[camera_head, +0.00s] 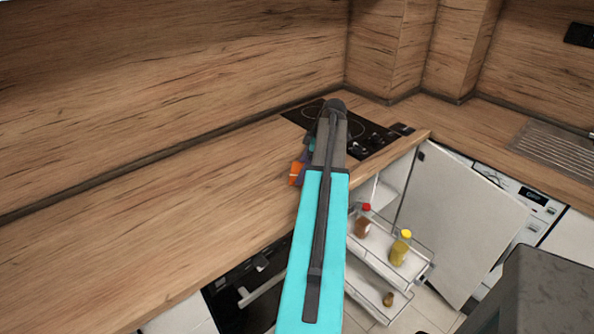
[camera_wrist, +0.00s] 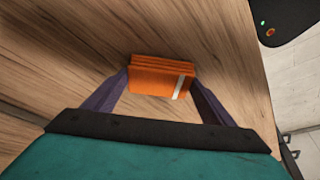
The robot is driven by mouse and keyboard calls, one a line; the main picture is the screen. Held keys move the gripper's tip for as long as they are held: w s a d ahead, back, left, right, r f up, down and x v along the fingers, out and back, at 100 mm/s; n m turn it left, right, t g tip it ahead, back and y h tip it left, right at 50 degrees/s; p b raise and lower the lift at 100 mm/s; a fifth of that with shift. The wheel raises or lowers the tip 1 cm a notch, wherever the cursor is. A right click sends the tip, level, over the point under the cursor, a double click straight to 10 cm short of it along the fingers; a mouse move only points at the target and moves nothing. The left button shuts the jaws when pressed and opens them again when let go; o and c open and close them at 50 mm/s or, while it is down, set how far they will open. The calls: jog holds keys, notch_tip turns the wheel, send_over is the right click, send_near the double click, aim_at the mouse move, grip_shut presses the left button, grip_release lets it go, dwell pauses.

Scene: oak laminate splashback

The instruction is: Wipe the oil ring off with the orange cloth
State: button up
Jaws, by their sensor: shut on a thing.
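The folded orange cloth (camera_wrist: 158,76) with a pale stripe sits between the two dark fingers of my gripper (camera_wrist: 162,84) in the wrist view. My gripper is shut on it. In the head view a small part of the cloth (camera_head: 296,174) shows to the left of my arm, over the wooden worktop (camera_head: 200,200). I cannot tell whether the cloth touches the worktop. No oil ring can be made out in either view; my arm and the cloth hide part of the worktop.
A black hob (camera_head: 372,134) lies beyond my gripper. Below the worktop, a pulled-out wire rack (camera_head: 418,272) holds a red-capped bottle (camera_head: 363,222) and a yellow-capped bottle (camera_head: 401,248). A cabinet door (camera_head: 460,220) stands open beside it. The worktop's left stretch is clear.

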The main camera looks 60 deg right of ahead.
aim_at(292, 170)
jog(key=shift+s, duration=0.1)
dwell(0.3)
jog(key=shift+s+d+f, duration=0.1)
jog(key=shift+s+d, duration=0.25)
jog(key=shift+s, duration=0.4)
jog(key=shift+w, duration=0.15)
jog(key=shift+w+a, duration=0.35)
jog(key=shift+w, duration=0.4)
jog(key=shift+w, duration=0.1)
jog(key=shift+w+a, duration=0.4)
jog(key=shift+w, duration=0.35)
jog(key=shift+w+a, duration=0.1)
jog(key=shift+w, duration=0.05)
jog(key=shift+w+a, duration=0.25)
jog(key=shift+w, duration=0.45)
